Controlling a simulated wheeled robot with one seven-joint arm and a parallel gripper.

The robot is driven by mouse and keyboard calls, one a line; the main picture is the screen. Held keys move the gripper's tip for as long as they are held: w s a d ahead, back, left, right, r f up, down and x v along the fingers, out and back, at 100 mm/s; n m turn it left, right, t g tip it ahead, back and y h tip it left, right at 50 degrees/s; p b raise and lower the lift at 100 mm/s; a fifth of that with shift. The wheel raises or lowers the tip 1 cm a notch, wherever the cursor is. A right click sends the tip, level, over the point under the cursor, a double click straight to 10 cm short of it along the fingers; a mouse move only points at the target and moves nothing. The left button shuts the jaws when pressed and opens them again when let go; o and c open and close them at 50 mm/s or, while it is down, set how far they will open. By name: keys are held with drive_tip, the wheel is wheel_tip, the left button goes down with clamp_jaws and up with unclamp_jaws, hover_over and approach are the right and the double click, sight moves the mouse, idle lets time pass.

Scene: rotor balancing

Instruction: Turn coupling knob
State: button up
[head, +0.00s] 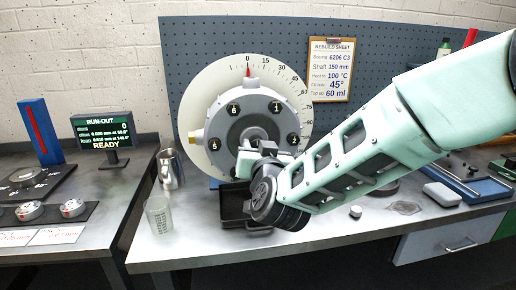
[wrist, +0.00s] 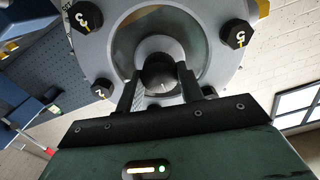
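The rotor (head: 254,121) is a round grey body with numbered dark bolts, standing in front of a pale degree dial (head: 203,88). The coupling knob (wrist: 160,70) is a dark, round piece at the rotor's centre in the wrist view. My gripper (wrist: 160,77) reaches it from the front, with one black finger on each side. The fingers are partly closed and appear to touch the knob's sides, with no clear gap. In the head view my gripper (head: 250,160) and wrist hide the knob and the rotor's lower right.
A black tray (head: 233,203) lies under my wrist. A clear beaker (head: 159,215) and a metal jug (head: 170,168) stand to its left. The run-out display (head: 102,131) reads 0 and READY. A blue tray (head: 480,187) lies at the right.

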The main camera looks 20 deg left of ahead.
drive_tip(key=shift+f+b, duration=0.1)
drive_tip(key=shift+b, duration=0.35)
drive_tip(key=shift+f+m+b, duration=0.15)
drive_tip(key=shift+m+b, duration=8.65)
drive_tip(key=shift+b, duration=0.2)
drive_tip(key=shift+f+m+b, duration=0.15)
drive_tip(key=shift+m+b, duration=8.65)
drive_tip(key=shift+b, duration=0.2)
drive_tip(key=shift+r+m, duration=0.1)
drive_tip(key=shift+m, duration=0.2)
